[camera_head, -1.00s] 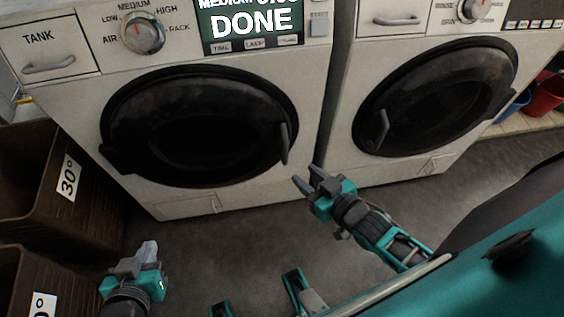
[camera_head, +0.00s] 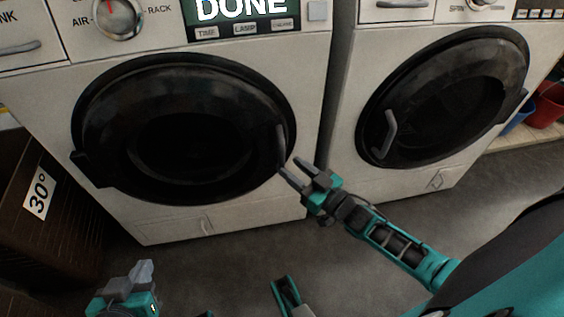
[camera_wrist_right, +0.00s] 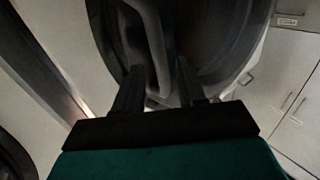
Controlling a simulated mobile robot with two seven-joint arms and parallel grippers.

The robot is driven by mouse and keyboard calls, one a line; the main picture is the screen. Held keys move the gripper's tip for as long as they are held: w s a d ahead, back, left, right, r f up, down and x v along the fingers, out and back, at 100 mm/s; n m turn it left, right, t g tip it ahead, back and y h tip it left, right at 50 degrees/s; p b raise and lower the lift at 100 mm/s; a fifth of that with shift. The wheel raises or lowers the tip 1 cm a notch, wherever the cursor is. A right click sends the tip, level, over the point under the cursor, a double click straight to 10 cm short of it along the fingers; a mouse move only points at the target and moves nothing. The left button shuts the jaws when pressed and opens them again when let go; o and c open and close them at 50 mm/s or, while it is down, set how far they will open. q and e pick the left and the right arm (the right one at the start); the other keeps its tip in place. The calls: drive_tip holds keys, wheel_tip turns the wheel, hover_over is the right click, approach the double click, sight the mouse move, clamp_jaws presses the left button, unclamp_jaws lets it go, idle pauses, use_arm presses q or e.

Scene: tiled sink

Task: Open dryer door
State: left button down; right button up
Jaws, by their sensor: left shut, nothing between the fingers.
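The dryer (camera_head: 45,85) is the white machine on the left, its display reading "DONE". Its round black door (camera_head: 120,95) is closed, with a grey upright handle (camera_head: 281,143) at its right edge. My right gripper (camera_head: 292,167) is open just below and right of the handle. In the right wrist view the handle (camera_wrist_right: 153,35) appears between the two open fingers (camera_wrist_right: 158,82); I cannot tell if they touch it. My left gripper (camera_head: 143,268) is shut and empty, low at the left, away from the door.
A second white machine (camera_head: 345,100) with a closed round door (camera_head: 440,95) stands close on the right. A brown bin (camera_head: 35,235) marked 30° stands at the left. Red (camera_head: 547,105) and blue (camera_head: 517,115) buckets are at the far right. Grey floor (camera_head: 230,265) is clear in front.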

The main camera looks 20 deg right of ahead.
sight(284, 162)
drive_tip(key=b+x, duration=0.1)
drive_tip(key=x, duration=0.4)
drive_tip(key=shift+s, duration=0.1)
clamp_jaws()
idle(0.5)
